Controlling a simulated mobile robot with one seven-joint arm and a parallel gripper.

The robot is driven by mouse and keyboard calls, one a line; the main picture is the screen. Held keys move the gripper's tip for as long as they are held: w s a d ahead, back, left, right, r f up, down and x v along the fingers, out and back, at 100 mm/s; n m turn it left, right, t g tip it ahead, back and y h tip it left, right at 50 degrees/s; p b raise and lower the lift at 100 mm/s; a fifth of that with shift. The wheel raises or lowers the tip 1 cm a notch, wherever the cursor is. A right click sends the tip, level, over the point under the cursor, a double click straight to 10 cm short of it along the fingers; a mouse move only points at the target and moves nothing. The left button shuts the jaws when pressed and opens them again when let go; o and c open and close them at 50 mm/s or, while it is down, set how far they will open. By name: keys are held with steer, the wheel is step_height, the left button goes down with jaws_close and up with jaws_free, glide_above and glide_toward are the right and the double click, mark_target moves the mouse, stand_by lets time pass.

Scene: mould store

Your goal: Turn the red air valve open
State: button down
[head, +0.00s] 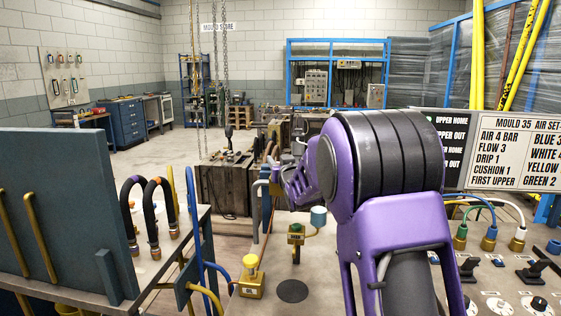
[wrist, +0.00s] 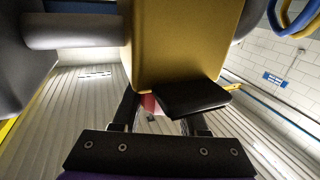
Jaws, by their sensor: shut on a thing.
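My gripper (wrist: 160,108) is at the lower middle of the wrist view, its two dark fingers reaching up towards a large yellow block (wrist: 183,45). A small red piece (wrist: 149,103) shows between the fingers, and I take it for the red air valve's handle. My gripper is shut on it. A flat black piece (wrist: 192,98) covers part of it, so how far the valve is turned cannot be read. In the head view my purple arm hides the valve, and my gripper is only partly seen beyond the forearm, near a grey upright pipe (head: 257,205).
A bench with a yellow-knobbed valve block (head: 251,278) and a small green-and-yellow fitting (head: 296,236) lies left of my arm. A dark panel (head: 62,215) with hoses stands at left. A control panel (head: 505,290) and a sign (head: 510,148) are at right.

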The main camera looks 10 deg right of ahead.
steer(key=y, duration=0.1)
steer(key=n+y+p, duration=0.2)
steer(key=shift+a+r+g+y, duration=0.2)
steer(key=shift+r+g+y, duration=0.1)
steer(key=shift+y, duration=0.1)
steer(key=n+y+p, duration=0.1)
steer(key=n+g+y+p, duration=0.1)
steer(key=y+p, duration=0.1)
steer(key=shift+s+a+f+n, duration=0.15)
steer(key=shift+a+n, duration=0.15)
steer(key=shift+a, duration=0.05)
steer(key=shift+g+p, duration=0.3)
steer(key=shift+c, duration=2.2)
jaws_free()
steer(key=shift+f, duration=0.1)
steer(key=shift+s, duration=0.1)
steer(key=v, duration=1.7)
steer(key=shift+d+f, duration=0.15)
steer(key=shift+f, duration=0.05)
